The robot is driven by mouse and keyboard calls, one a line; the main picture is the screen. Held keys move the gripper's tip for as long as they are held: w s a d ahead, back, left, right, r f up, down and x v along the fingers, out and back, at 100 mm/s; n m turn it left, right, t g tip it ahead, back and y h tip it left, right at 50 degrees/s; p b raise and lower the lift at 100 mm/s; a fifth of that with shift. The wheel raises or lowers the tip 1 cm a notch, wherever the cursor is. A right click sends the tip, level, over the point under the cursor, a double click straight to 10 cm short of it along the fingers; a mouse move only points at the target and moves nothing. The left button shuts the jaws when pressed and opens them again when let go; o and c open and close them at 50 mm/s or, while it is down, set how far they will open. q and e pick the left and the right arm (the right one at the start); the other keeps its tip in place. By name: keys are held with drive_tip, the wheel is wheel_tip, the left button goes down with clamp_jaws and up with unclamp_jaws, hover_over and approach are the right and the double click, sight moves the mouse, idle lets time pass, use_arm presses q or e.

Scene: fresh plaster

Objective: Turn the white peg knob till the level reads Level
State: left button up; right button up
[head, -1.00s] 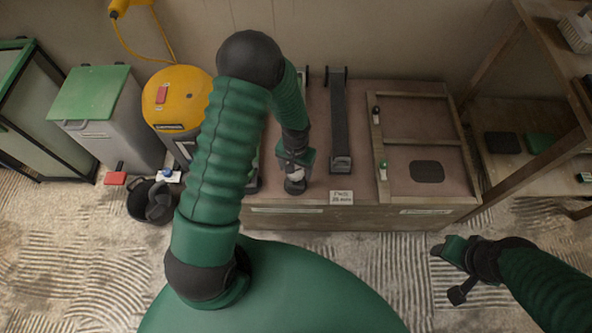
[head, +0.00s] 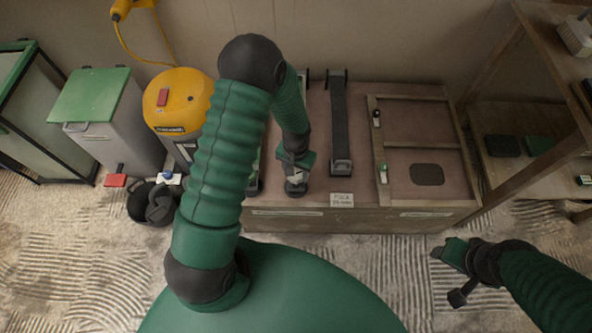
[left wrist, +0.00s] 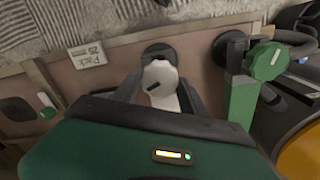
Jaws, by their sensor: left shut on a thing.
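The white peg knob (left wrist: 161,77) shows in the left wrist view, with a dark slot-like mark lying at a slant on its face. It stands on a dark round base at the bench's front edge. My left gripper (left wrist: 158,90) is shut on it, one dark finger on each side. In the head view my left gripper (head: 295,184) points down at the bench, and its fingers mostly hide the knob. My right gripper (head: 448,274) is open and empty, in front of the bench at the right. I cannot make out a level reading in either view.
A green knob (left wrist: 266,62) stands beside the white one in the left wrist view. A paper label (head: 341,199) is at the bench edge. A wooden frame (head: 447,146) with small white-and-green and black fittings lies at the bench's right. A yellow-topped bin (head: 176,99) stands left.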

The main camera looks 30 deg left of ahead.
use_arm(q)
drive_tip(key=m+p, duration=0.3)
drive_tip(key=shift+r, duration=0.2)
drive_tip(key=m+p, duration=0.2)
drive_tip(key=m, duration=0.1)
drive_tip(key=shift+m+p, duration=0.35)
drive_tip(key=shift+m, duration=0.05)
drive_tip(key=m+p, duration=0.2)
drive_tip(key=m, duration=0.1)
drive_tip(key=shift+f, duration=0.1)
drive_tip(key=shift+f+m+p, duration=0.1)
drive_tip(key=shift+m+p, duration=0.75)
drive_tip(key=shift+m, duration=1.05)
drive_tip(key=shift+a, duration=0.1)
drive_tip(key=o, duration=1.4)
drive_tip(key=shift+c, duration=0.2)
wheel_tip(320, 180, up, 17)
drive_tip(key=p, duration=0.4)
drive_tip(key=shift+f+p, duration=0.15)
drive_tip(key=shift+p, duration=0.2)
